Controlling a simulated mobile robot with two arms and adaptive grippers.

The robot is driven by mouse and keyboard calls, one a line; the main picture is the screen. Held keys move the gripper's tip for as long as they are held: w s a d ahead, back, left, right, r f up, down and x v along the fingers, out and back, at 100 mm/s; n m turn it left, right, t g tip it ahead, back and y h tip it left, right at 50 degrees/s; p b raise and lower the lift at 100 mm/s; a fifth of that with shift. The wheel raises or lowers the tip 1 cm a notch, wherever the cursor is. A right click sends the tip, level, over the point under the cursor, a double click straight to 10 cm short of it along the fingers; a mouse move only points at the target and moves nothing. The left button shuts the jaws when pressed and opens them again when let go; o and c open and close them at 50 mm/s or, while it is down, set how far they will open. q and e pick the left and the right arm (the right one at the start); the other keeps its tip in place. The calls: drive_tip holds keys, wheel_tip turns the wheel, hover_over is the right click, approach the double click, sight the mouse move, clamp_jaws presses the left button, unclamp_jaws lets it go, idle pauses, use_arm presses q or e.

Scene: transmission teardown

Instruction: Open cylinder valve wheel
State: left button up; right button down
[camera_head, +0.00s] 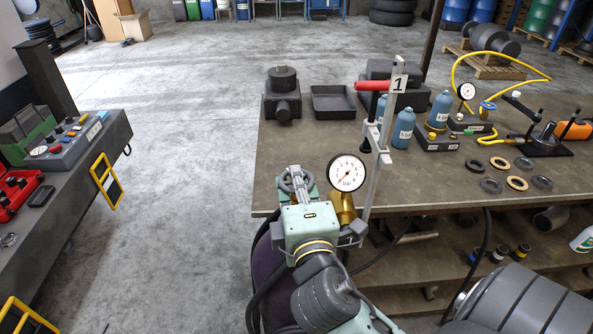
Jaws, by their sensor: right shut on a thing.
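The cylinder (266,252) is dark purple and stands in front of the table, largely hidden behind my right arm. Its valve wheel (292,175) is a small dark ring at the top. My right gripper (297,186), pale green and grey, is shut on the wheel from the near side, and its fingers hide part of the rim. A round white pressure gauge (347,172) sits on a brass fitting (342,207) just right of the gripper. The needle's exact reading is too small to tell. My left gripper is not in view.
The table (285,153) holds a dark tray (333,102), blue bottles (403,128), several rings (517,183) and a yellow hose. A metal post (385,140) with a red handle stands close right of the gauge. A bench (80,170) is at left; open floor lies between.

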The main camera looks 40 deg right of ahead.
drive_tip(key=n+t+y+p, duration=0.1)
drive_tip(key=n+y, duration=0.2)
drive_tip(key=y, duration=0.1)
drive_tip(key=shift+p, duration=0.3)
drive_tip(key=n+y, duration=0.1)
drive_tip(key=y, duration=0.2)
drive_tip(key=shift+d+f+n+t, duration=0.1)
drive_tip(key=shift+n+t, duration=0.2)
drive_tip(key=shift+n+y+p, duration=0.55)
drive_tip(key=shift+n+y, duration=1.25)
drive_tip(key=shift+y, duration=1)
drive_tip(key=shift+g, duration=0.4)
drive_tip(key=c, duration=1.8)
unclamp_jaws()
drive_tip(key=shift+s, duration=0.1)
